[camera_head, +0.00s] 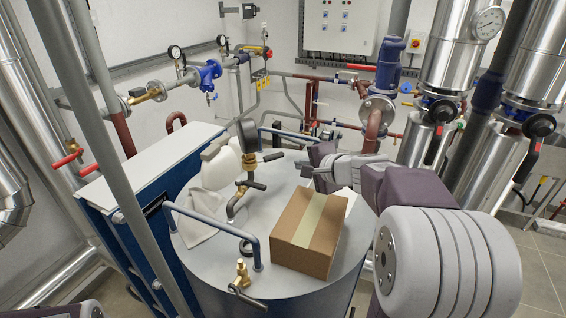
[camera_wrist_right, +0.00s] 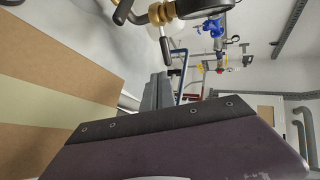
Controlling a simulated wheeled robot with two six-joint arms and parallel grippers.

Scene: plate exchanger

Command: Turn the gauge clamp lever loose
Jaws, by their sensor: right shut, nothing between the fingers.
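The gauge (camera_head: 247,134) stands on a bent pipe with brass fittings (camera_head: 249,163) on top of the round tank. A black lever (camera_head: 273,156) sticks out to the right below the gauge, and a second black lever (camera_head: 251,184) sits lower on the pipe. I cannot tell for certain which is the clamp lever. My right gripper (camera_head: 308,172) is shut and empty, to the right of the levers and apart from them. In the right wrist view its fingers (camera_wrist_right: 158,92) point towards the brass fitting (camera_wrist_right: 161,13) and a black lever (camera_wrist_right: 165,48). My left gripper is not in view.
A cardboard box (camera_head: 309,232) stands on the tank lid in front of my right gripper. A white jug (camera_head: 217,168) and a cloth (camera_head: 196,217) lie to the left of the pipe. Blue rails (camera_head: 215,218) and a brass valve (camera_head: 242,273) rise near the front edge.

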